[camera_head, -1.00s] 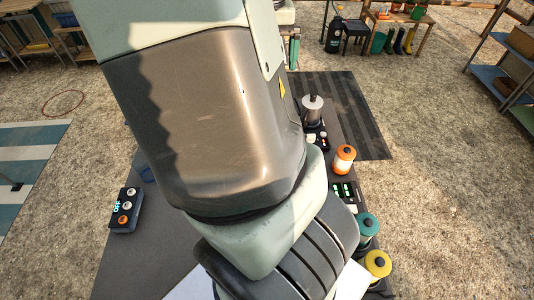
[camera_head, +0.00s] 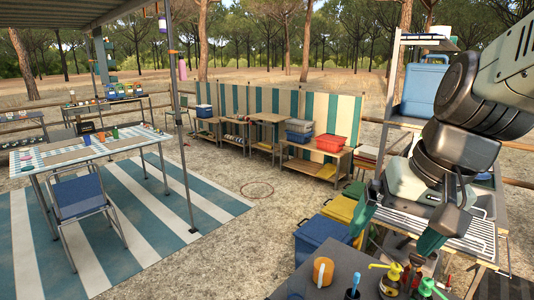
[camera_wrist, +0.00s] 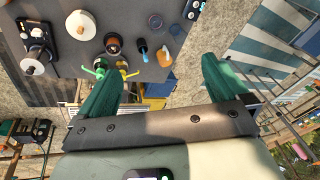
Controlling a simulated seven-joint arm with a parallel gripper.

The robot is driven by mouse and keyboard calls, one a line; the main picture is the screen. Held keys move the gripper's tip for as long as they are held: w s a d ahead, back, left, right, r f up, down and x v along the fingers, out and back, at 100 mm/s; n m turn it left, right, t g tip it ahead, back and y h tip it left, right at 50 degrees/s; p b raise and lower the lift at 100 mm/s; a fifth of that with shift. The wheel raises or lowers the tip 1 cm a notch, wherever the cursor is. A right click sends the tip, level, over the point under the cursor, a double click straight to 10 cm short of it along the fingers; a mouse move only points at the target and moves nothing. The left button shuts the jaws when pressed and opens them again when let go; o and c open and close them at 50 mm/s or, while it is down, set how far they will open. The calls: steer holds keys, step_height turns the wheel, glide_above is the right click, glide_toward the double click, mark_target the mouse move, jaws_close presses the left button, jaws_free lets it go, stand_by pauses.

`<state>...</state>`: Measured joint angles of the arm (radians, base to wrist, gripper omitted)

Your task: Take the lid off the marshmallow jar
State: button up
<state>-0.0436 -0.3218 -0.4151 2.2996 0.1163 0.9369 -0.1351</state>
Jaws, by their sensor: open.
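My gripper (camera_head: 390,243) is at the right in the head view, above the far side of a dark table. In the wrist view my gripper (camera_wrist: 160,80) shows two green fingers spread wide with nothing between them. The dark tabletop lies beyond the fingertips. I cannot tell which container is the marshmallow jar, as no marshmallows or label can be made out.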

steer(key=s+a+r+n+t+h, duration=0.1)
steer(key=s+a+r+n+t, duration=0.1)
steer(key=s+a, duration=0.4)
steer(key=a+r+n, duration=0.1)
steer(key=a, duration=0.2)
steer(key=shift+s+n+t+h, duration=0.3)
steer(key=shift+n, duration=0.1)
